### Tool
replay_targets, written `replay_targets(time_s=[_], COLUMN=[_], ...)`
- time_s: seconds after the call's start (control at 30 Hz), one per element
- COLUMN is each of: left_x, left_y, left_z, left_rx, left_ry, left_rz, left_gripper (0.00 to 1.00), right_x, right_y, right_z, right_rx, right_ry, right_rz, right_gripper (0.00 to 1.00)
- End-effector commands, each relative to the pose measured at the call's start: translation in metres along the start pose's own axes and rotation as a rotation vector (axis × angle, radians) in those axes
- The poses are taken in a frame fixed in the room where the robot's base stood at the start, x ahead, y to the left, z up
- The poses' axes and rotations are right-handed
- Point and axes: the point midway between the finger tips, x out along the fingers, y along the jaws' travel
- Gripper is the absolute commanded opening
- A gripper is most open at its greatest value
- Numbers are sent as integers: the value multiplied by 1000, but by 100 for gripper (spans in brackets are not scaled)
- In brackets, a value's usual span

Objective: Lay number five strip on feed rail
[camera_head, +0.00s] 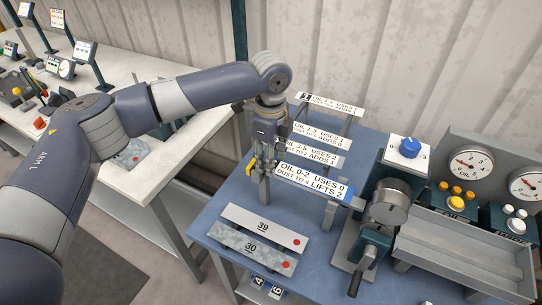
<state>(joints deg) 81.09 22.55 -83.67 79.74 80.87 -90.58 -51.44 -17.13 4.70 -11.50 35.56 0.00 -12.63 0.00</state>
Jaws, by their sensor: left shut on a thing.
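My left gripper (263,191) points down over the left part of the blue table, beside the left end of a white, blue-edged plate (314,181) reading "OIL 0-2 USES 0, DUST TO 4 LIFTS 2". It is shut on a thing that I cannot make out. A small yellow part (250,166) shows at its left side. I cannot pick out a strip marked five or the feed rail. My right gripper is out of view.
Several raised white plates, such as one (318,136), stand behind. A grey clamp-like device (385,212), a blue knob (410,147), gauges (473,165) and a grey tray (465,245) fill the right. A white bench (120,85) is at left. The blue table's (325,270) front middle is clear.

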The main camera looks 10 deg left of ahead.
Motion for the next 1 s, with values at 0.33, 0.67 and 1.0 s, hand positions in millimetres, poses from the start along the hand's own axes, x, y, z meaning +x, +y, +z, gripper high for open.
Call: replay_targets(time_s=[0.33, 0.67, 1.0], left_x=[18, 22, 22], left_y=[6, 6, 7], left_z=[-3, -4, -4], left_rx=[3, 4, 4], left_ry=[4, 6, 5], left_rz=[21, 20, 21], left_gripper=[23, 24, 65], right_x=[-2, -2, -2], right_y=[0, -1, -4], right_z=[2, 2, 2], right_rx=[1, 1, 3], right_ry=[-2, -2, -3], right_rz=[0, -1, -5], right_gripper=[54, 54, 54])
